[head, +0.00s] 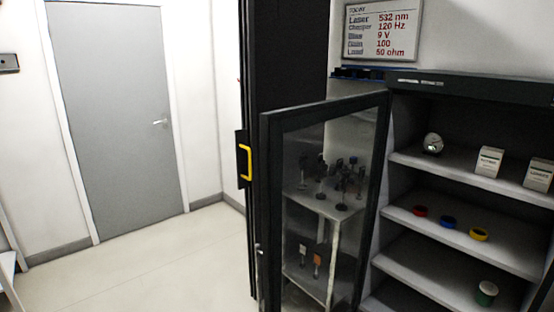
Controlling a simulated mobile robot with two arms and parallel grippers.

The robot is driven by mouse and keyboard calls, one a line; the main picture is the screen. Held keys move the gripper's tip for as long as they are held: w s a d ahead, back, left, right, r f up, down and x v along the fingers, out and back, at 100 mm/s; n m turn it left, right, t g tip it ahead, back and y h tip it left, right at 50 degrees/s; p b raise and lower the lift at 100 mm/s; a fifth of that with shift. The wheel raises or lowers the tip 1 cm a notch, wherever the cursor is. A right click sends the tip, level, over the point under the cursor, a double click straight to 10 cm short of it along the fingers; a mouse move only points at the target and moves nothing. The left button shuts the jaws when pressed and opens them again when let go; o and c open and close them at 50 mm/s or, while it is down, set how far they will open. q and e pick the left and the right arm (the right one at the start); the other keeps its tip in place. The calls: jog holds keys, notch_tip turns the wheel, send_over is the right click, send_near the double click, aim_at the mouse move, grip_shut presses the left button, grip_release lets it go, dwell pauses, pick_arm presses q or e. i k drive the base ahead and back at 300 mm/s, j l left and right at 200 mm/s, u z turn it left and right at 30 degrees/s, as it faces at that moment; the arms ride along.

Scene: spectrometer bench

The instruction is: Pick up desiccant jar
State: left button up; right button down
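A small dark green jar with a pale lid (486,293) stands upright on a low shelf of the open cabinet at the right; it looks like the desiccant jar, but I cannot read a label. Neither of my grippers shows in the head view, and nothing is seen touching the jar.
The cabinet's glass door (384,140) stands open left of the shelves. Red (420,210), blue (448,222) and yellow (479,234) rolls lie on the middle shelf. Two white boxes (489,162) (539,175) and a round shiny object (433,143) stand above. Floor (150,265) at left is clear.

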aim_at(486, 293)
jog(key=z, duration=0.8)
jog(key=i+j+z, duration=0.3)
jog(key=j+z, duration=0.35)
jog(key=j, duration=0.15)
jog(key=i+j+z, duration=0.15)
jog(key=j+z, duration=0.15)
jog(key=j, duration=0.15)
jog(key=j+z, duration=0.35)
jog(key=j, duration=1.7)
jog(key=i+l+u, duration=0.2)
jog(key=l+u, duration=0.25)
jog(key=l, duration=0.9)
jog(key=l+u, duration=0.45)
jog(key=l, duration=0.9)
jog(key=k, duration=0.05)
